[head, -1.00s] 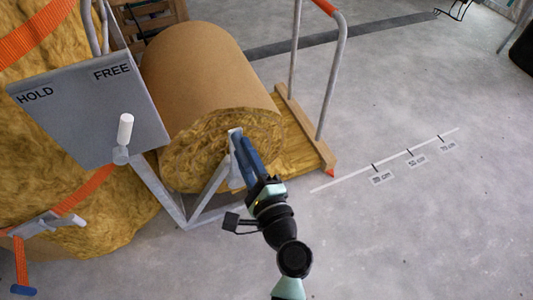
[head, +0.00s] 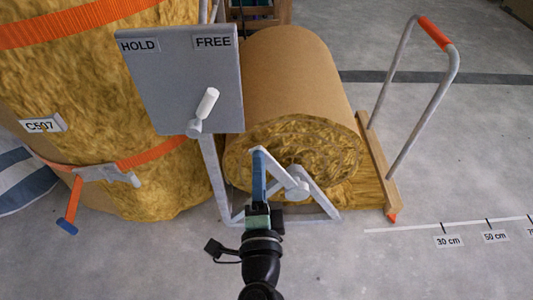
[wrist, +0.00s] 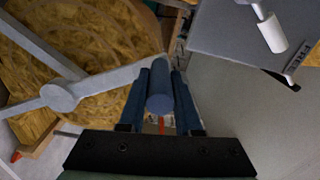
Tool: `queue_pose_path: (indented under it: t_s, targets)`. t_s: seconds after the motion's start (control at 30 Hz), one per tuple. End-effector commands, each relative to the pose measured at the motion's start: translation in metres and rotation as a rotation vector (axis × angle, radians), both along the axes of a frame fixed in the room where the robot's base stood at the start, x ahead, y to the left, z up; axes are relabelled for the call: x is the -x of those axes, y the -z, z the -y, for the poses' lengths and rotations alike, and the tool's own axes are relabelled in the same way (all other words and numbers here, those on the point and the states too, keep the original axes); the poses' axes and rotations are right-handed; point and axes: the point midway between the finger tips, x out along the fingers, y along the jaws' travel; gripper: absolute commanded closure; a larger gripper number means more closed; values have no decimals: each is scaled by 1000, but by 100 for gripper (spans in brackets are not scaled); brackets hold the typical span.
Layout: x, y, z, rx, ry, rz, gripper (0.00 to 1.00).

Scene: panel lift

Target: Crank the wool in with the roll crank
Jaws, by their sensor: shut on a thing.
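The roll of wool (head: 300,150) lies on its side in brown paper, its yellow end facing me. The grey roll crank has its hub (head: 297,187) in front of that end, and its arm runs up and left. My gripper (head: 259,180) is left of the hub. In the wrist view my gripper (wrist: 160,100) is shut on the blue crank handle (wrist: 160,88), which sits between its fingers. A grey panel marked HOLD and FREE (head: 185,75) carries a white lever (head: 207,103) leaning towards FREE. Yellow wool shows under the roll beside a wooden bar (head: 378,165).
A floor scale (head: 440,228) with 30 cm and 50 cm marks lies right of the red tip (head: 392,218) on the bar. A grey rail with an orange grip (head: 433,34) rises there. A strapped wool bale (head: 90,120) stands left. The floor at right is clear.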

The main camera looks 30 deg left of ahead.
Motion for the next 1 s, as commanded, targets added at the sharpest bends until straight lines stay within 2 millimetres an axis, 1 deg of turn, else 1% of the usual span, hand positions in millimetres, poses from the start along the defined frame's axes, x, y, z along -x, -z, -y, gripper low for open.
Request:
queue_pose_path:
  t_s: [0.03, 0.4, 0.43, 0.57, 0.6, 0.87, 1.0]
  targets:
    - [2, 3, -3, 3, -7, -3, 100]
    - [2, 3, -3, 5, -8, -1, 100]
    - [2, 3, -4, 4, -8, -2, 64]
    - [2, 3, -3, 5, -6, -1, 41]
    - [2, 2, -3, 5, -6, -1, 38]
    - [1, 2, -2, 5, -3, 0, 38]
    - [8, 3, 3, 5, -2, -2, 38]
